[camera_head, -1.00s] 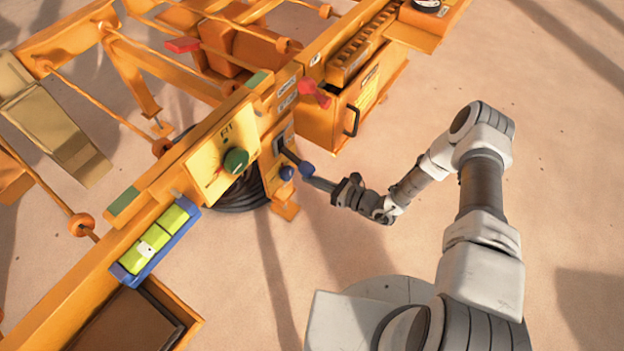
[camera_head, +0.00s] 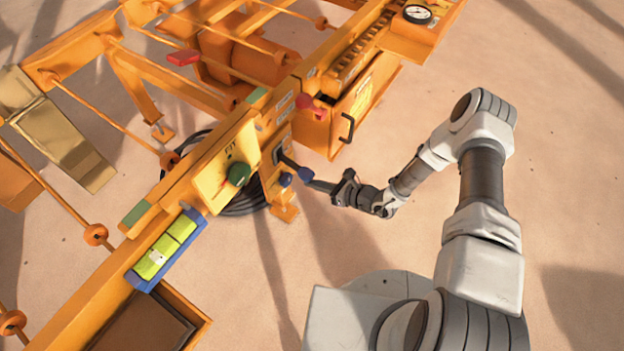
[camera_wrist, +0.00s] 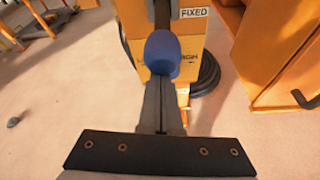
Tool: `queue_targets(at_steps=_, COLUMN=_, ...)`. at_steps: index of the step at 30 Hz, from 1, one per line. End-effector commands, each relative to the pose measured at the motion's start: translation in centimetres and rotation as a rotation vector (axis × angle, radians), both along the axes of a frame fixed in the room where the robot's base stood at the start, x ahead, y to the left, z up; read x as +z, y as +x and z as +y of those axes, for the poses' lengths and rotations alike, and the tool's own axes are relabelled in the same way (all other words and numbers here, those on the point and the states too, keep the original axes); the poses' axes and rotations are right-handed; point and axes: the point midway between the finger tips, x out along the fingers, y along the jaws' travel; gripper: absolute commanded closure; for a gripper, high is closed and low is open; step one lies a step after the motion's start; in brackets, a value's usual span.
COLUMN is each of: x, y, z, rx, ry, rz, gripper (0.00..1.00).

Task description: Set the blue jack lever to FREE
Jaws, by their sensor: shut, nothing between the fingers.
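The blue jack lever shows in the head view as a dark arm ending in a blue knob (camera_head: 305,174), sticking out from the orange post. In the wrist view its blue knob (camera_wrist: 163,53) is in front of the fingers, with the dark shaft rising behind it to the top edge. A FIXED label (camera_wrist: 194,13) is right of the shaft; I see no FREE label. My gripper (camera_head: 312,184) is shut and empty. In the wrist view its fingertips (camera_wrist: 160,82) are just below the knob; I cannot tell if they touch it.
A green dial (camera_head: 238,174) on a yellow FIT plate and a red handle (camera_head: 311,107) are nearby. An orange cabinet (camera_head: 340,112) stands behind. The sandy floor at right is clear.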

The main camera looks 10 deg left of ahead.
Motion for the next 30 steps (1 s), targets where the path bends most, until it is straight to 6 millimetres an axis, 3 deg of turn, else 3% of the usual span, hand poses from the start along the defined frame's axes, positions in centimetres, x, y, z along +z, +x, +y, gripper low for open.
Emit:
queue_targets(at_steps=1, x=1.8, y=0.0, z=0.0, rx=0.001, ry=-0.027, rz=0.008, gripper=1.0)
queue_targets(at_steps=12, x=5.7, y=-0.2, z=-0.5, rx=0.004, ry=-0.268, rz=0.107, gripper=1.0)
queue_targets(at_steps=21, x=8.0, y=-0.1, z=-0.3, rx=0.004, ry=-0.433, rz=0.175, gripper=1.0)
queue_targets(at_steps=30, x=9.2, y=0.0, z=-0.1, rx=0.001, ry=-0.433, rz=0.178, gripper=1.0)
